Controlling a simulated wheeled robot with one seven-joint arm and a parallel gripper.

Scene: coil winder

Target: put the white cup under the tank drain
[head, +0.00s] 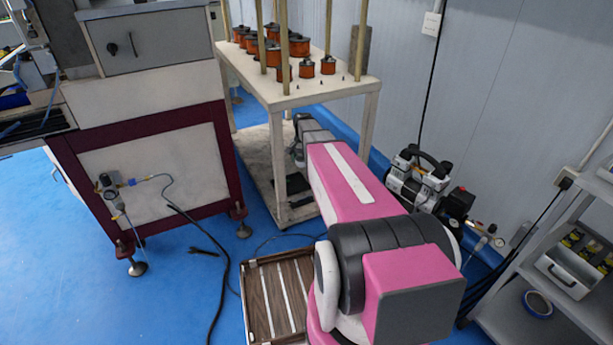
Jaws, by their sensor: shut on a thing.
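I cannot see the white cup in the head view. My gripper is not in view either; the pink and grey links of my arm fill the middle and lower right. An air compressor (405,187) with a black handle stands on the floor by the wall, right of my arm. Its lower part is largely hidden behind my arm, and I cannot make out a tank drain there.
A table (270,88) holding several copper-coloured spools stands behind my arm. A maroon-framed machine (145,150) with an air regulator (110,190) is at left. A brown slatted case (278,300) lies beside my arm. Grey shelves (545,290) stand at right. Blue floor is free at lower left.

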